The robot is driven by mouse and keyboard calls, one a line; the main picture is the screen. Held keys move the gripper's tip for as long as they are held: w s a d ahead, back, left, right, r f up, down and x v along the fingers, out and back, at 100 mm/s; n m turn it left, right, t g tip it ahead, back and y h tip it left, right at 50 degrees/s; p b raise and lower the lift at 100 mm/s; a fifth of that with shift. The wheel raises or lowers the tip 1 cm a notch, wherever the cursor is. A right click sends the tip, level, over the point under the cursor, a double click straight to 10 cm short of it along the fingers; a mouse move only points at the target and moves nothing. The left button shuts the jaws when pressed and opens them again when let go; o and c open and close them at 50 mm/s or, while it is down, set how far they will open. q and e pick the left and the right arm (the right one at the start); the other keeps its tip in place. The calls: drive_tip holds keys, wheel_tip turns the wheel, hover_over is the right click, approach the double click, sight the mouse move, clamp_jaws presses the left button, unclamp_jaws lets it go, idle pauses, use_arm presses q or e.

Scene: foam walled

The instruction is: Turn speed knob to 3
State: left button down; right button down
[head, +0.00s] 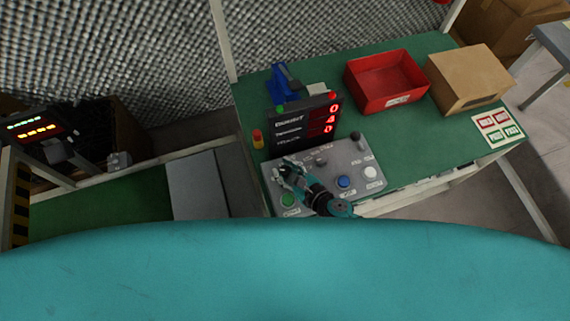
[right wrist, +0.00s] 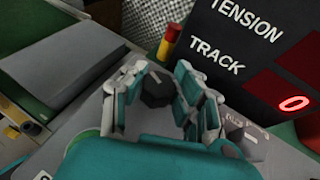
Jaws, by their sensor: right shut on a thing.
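The grey control panel (head: 330,190) lies on the green table. My right gripper (head: 285,167) is at the panel's upper left part. In the right wrist view, the fingers of my right gripper (right wrist: 158,75) are on both sides of a dark faceted knob (right wrist: 155,90) and closed on it. The knob's label and pointer mark are hidden, so its setting cannot be read. Another small knob (head: 320,159) is just right of the gripper, and a dark knob (head: 357,137) is at the panel's upper right. My left gripper is not in view.
A black display (head: 303,125) with red digits stands behind the panel. The panel has a green button (head: 288,200), a blue button (head: 344,182) and a white button (head: 371,172). A red bin (head: 385,85), a cardboard box (head: 468,80) and a yellow-red post (head: 257,139) stand nearby.

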drive_tip(key=n+g+y, duration=0.2)
drive_tip(key=n, duration=0.1)
drive_tip(key=shift+g, duration=0.3)
drive_tip(key=shift+n+g+y, duration=0.7)
drive_tip(key=shift+n+g, duration=0.1)
drive_tip(key=c, duration=1)
unclamp_jaws()
drive_tip(key=shift+o, duration=0.2)
drive_tip(key=v, duration=1.2)
drive_tip(key=shift+d+f, duration=0.1)
